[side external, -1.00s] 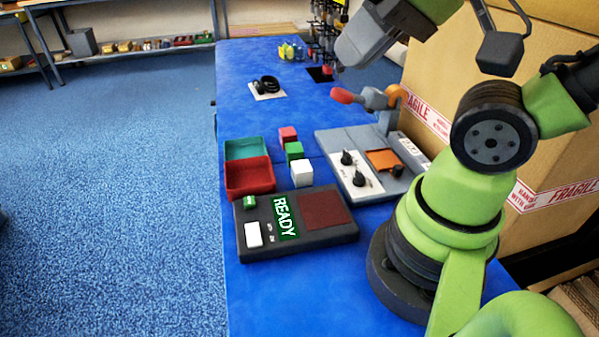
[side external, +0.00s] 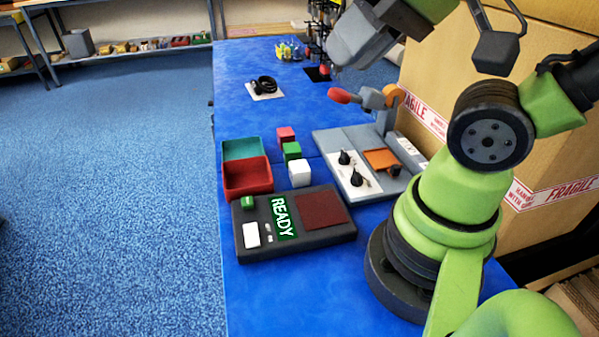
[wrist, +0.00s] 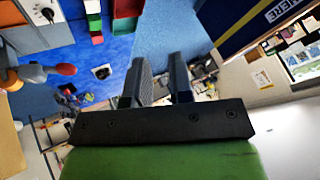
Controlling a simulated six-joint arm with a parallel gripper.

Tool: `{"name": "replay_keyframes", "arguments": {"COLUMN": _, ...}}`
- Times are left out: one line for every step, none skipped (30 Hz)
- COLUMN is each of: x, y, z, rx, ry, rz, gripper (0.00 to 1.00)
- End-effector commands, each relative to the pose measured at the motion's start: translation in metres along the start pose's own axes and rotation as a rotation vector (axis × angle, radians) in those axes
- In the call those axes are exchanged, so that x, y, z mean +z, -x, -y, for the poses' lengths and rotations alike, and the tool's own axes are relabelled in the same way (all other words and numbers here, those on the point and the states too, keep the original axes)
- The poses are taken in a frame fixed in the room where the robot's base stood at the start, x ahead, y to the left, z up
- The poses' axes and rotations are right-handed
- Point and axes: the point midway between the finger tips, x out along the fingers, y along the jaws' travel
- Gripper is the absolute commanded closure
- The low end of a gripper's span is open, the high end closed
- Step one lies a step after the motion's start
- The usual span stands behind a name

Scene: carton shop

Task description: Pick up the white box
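The white box (side external: 299,172) is a small cube on the blue table, at the near end of a row with a green cube (side external: 292,151) and a red cube (side external: 286,136). In the wrist view the white box (wrist: 92,6) shows at the top edge, partly cut off. My gripper (wrist: 160,78) is open in the wrist view, with a gap between its two dark fingers and nothing held. It is high above the table and well away from the white box; in the side view my wrist end is at the top, partly cut off.
Teal (side external: 244,149) and red (side external: 247,178) trays stand left of the cubes. A dark READY panel (side external: 330,240) lies in front. A grey fixture (side external: 335,138) with knobs and a lever is to the right. A large carton (side external: 545,130) stands behind my arm.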

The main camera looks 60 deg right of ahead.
Motion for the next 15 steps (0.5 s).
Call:
{"name": "replay_keyframes", "arguments": {"x": 0.0000, "y": 0.0000, "z": 0.0000, "rx": 0.000, "ry": 0.000, "rz": 0.000, "gripper": 0.68}}
{"name": "replay_keyframes", "arguments": {"x": 0.0000, "y": 0.0000, "z": 0.0000, "rx": 0.000, "ry": 0.000, "rz": 0.000, "gripper": 0.61}}
{"name": "replay_keyframes", "arguments": {"x": 0.0000, "y": 0.0000, "z": 0.0000, "rx": 0.000, "ry": 0.000, "rz": 0.000, "gripper": 0.52}}
{"name": "replay_keyframes", "arguments": {"x": 0.0000, "y": 0.0000, "z": 0.0000, "rx": 0.000, "ry": 0.000, "rz": 0.000, "gripper": 0.45}}
{"name": "replay_keyframes", "arguments": {"x": 0.0000, "y": 0.0000, "z": 0.0000, "rx": 0.000, "ry": 0.000, "rz": 0.000, "gripper": 0.43}}
{"name": "replay_keyframes", "arguments": {"x": 0.0000, "y": 0.0000, "z": 0.0000, "rx": 0.000, "ry": 0.000, "rz": 0.000, "gripper": 0.43}}
{"name": "replay_keyframes", "arguments": {"x": 0.0000, "y": 0.0000, "z": 0.0000, "rx": 0.000, "ry": 0.000, "rz": 0.000, "gripper": 0.43}}
{"name": "replay_keyframes", "arguments": {"x": 0.0000, "y": 0.0000, "z": 0.0000, "rx": 0.000, "ry": 0.000, "rz": 0.000, "gripper": 0.43}}
{"name": "replay_keyframes", "arguments": {"x": 0.0000, "y": 0.0000, "z": 0.0000, "rx": 0.000, "ry": 0.000, "rz": 0.000, "gripper": 0.43}}
{"name": "replay_keyframes", "arguments": {"x": 0.0000, "y": 0.0000, "z": 0.0000, "rx": 0.000, "ry": 0.000, "rz": 0.000, "gripper": 0.43}}
{"name": "replay_keyframes", "arguments": {"x": 0.0000, "y": 0.0000, "z": 0.0000, "rx": 0.000, "ry": 0.000, "rz": 0.000, "gripper": 0.43}}
{"name": "replay_keyframes", "arguments": {"x": -0.0003, "y": -0.0002, "z": 0.0000, "rx": 0.001, "ry": -0.003, "rz": 0.001, "gripper": 0.43}}
{"name": "replay_keyframes", "arguments": {"x": -0.0010, "y": -0.0007, "z": -0.0002, "rx": 0.003, "ry": -0.011, "rz": 0.003, "gripper": 0.43}}
{"name": "replay_keyframes", "arguments": {"x": -0.0024, "y": -0.0017, "z": -0.0004, "rx": 0.008, "ry": -0.025, "rz": 0.006, "gripper": 0.43}}
{"name": "replay_keyframes", "arguments": {"x": -0.0052, "y": -0.0040, "z": -0.0010, "rx": 0.018, "ry": -0.056, "rz": 0.014, "gripper": 0.43}}
